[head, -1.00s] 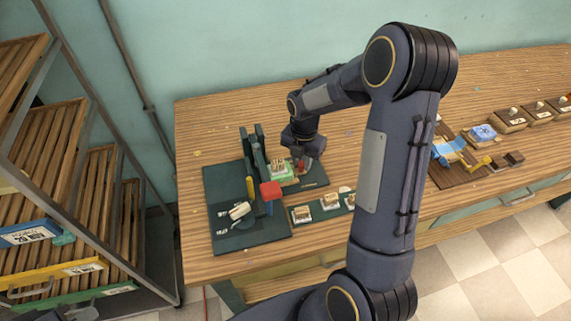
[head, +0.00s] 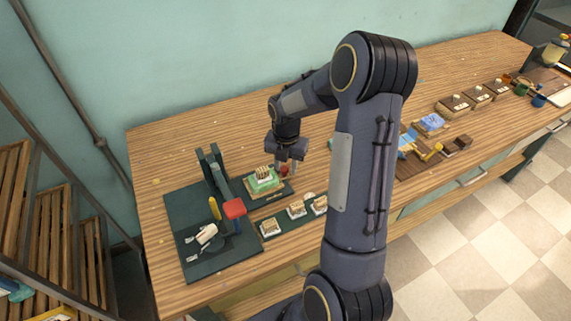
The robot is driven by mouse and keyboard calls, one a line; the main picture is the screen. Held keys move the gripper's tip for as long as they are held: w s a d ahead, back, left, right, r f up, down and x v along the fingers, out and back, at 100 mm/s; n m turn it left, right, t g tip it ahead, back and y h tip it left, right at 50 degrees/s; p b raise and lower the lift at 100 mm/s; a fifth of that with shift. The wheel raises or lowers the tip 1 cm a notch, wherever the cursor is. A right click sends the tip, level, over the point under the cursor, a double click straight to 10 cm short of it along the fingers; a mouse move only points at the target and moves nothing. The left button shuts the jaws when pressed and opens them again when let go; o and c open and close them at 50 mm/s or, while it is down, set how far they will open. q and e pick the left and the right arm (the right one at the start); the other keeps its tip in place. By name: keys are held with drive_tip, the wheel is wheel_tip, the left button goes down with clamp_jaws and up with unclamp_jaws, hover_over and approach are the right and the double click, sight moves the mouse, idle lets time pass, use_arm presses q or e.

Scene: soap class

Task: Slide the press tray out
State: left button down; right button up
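The dark green soap press (head: 212,168) stands at the left of the wooden table, with a lever arm ending in a red grip (head: 234,209). The press tray (head: 252,191), with a wooden rim, sits just right of the press upright and holds a green block (head: 263,182) with pale stamped pieces on top. A small red knob (head: 284,170) is at the tray's far right side. My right gripper (head: 286,166) points down at this knob; its fingers are too small and partly blend with the knob to show their opening. My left gripper is out of view.
A dark strip holds several small soaps (head: 296,209) in front of the tray. A wooden board (head: 412,165) with blue and yellow items lies to the right, beyond my arm. Small labelled boxes (head: 478,93) stand farther right. The table behind the press is clear.

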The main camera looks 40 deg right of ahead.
wheel_tip(320, 180, up, 8)
drive_tip(key=shift+f, duration=0.25)
drive_tip(key=shift+r, duration=0.15)
idle(0.4)
drive_tip(key=shift+a+r, duration=0.1)
drive_tip(key=shift+r, duration=0.05)
drive_tip(key=s+a+r+m+t+y, duration=0.2)
drive_tip(key=s+a+r+m, duration=0.1)
drive_tip(key=s+a+m, duration=0.6)
drive_tip(key=s+a+r+m+t+y, duration=0.1)
drive_tip(key=s+a+r+m+t, duration=0.2)
drive_tip(key=s+a+m, duration=0.6)
drive_tip(key=s+r+m, duration=0.1)
drive_tip(key=m, duration=0.7)
drive_tip(key=shift+s+a+r+t+y, duration=0.25)
drive_tip(key=shift+s+a+t+y, duration=0.05)
drive_tip(key=shift+y, duration=0.1)
